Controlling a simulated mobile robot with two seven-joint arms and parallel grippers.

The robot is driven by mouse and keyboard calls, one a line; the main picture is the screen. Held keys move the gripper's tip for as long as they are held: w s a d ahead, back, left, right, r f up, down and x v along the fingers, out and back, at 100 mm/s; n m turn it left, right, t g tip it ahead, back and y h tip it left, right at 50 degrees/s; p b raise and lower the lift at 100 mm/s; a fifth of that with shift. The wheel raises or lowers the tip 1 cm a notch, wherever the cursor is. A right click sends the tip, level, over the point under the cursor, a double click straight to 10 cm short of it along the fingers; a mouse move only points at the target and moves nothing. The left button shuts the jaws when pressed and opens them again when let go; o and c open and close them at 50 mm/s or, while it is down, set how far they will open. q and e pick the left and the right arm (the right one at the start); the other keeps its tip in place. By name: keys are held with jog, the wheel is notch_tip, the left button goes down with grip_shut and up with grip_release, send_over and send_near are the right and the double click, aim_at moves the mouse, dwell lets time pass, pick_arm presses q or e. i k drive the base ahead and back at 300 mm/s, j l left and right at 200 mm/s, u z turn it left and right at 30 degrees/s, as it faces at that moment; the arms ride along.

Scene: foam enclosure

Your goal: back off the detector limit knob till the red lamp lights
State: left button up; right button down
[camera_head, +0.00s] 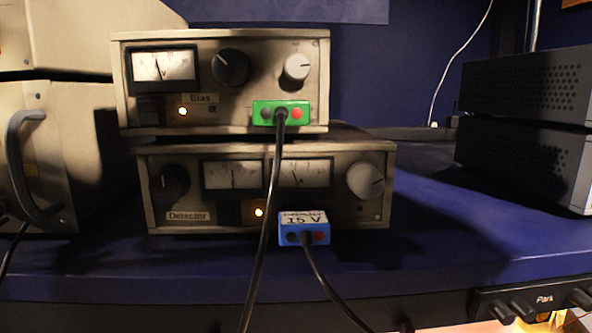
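The detector unit (270,152), a beige box with a "Detector" label, sits on the blue shelf under the Bias unit. It has a black knob (170,183) at the left, two dial meters (232,175) and a silver-grey knob (366,180) at the right. I cannot read which knob is the limit knob. A small amber lamp (259,212) glows on its lower front. I see no lit red lamp on it. A blue plug (304,229) marked 15 V is at its lower front. Neither of my grippers is in view.
The Bias unit (220,40) on top has its own knobs, a lit amber lamp and a green plug (281,112). Its black cable (268,220) hangs across the detector's front. Beige equipment stands left, black boxes (530,90) right. The shelf (420,240) is clear at front right.

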aim_at(364, 179)
jog(key=k+j, duration=0.1)
jog(key=j, duration=0.25)
jog(key=k+j, duration=0.1)
jog(key=j, duration=0.25)
jog(key=k+j+z, duration=0.1)
jog(key=j, duration=0.25)
jog(key=k+j, duration=0.15)
jog(key=j, duration=0.2)
